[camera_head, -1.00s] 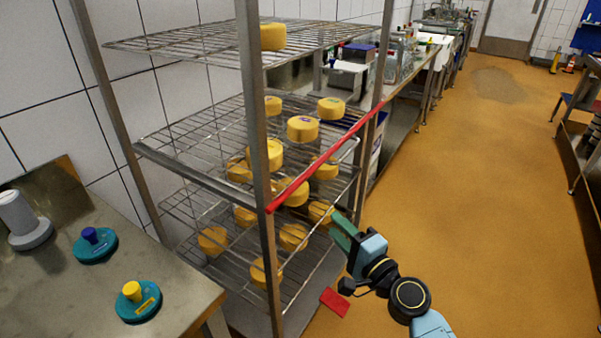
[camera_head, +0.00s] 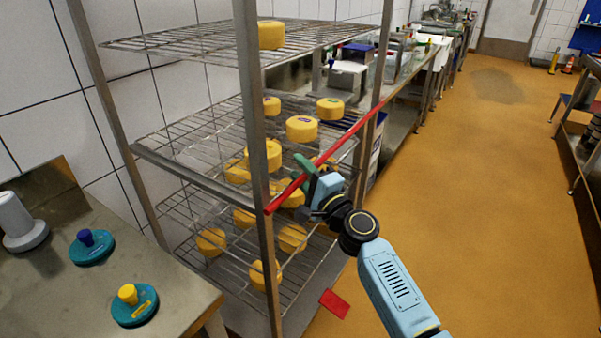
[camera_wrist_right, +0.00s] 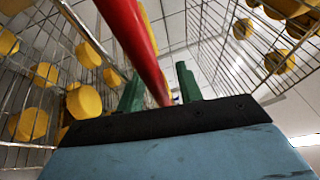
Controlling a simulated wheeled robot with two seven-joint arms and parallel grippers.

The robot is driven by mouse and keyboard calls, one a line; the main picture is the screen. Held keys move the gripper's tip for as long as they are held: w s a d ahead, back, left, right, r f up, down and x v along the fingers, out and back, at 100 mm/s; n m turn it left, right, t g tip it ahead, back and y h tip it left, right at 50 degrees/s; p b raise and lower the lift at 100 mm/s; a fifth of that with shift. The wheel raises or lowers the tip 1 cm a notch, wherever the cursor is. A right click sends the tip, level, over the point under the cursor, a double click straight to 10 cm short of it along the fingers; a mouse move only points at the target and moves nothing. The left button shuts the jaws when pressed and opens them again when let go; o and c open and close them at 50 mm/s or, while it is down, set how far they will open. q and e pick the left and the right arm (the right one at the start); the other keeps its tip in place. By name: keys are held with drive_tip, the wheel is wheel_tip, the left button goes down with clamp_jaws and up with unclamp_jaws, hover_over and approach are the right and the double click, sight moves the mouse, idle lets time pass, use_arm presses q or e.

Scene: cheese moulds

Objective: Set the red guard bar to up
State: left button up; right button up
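The red guard bar (camera_head: 345,142) runs slantwise across the open front of the wire shelf rack (camera_head: 262,150), at about the height of the middle shelf. In the right wrist view the bar (camera_wrist_right: 135,45) comes from the top and passes between the two green fingers. My right gripper (camera_head: 302,170) is at the near part of the bar, close to the front post. Its fingers (camera_wrist_right: 158,88) are apart, with a gap beside the bar on the right; contact on the left side is unclear. My left gripper is out of view.
Yellow cheeses (camera_head: 301,128) stand on the rack shelves behind the bar. A steel table (camera_head: 60,290) with teal moulds (camera_head: 134,304) is at the lower left. A red plate (camera_head: 334,303) lies low by the rack. The orange floor (camera_head: 480,220) to the right is clear.

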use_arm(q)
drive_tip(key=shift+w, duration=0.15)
use_arm(e)
drive_tip(key=shift+w+a, duration=0.1)
drive_tip(key=shift+w, duration=0.05)
clamp_jaws()
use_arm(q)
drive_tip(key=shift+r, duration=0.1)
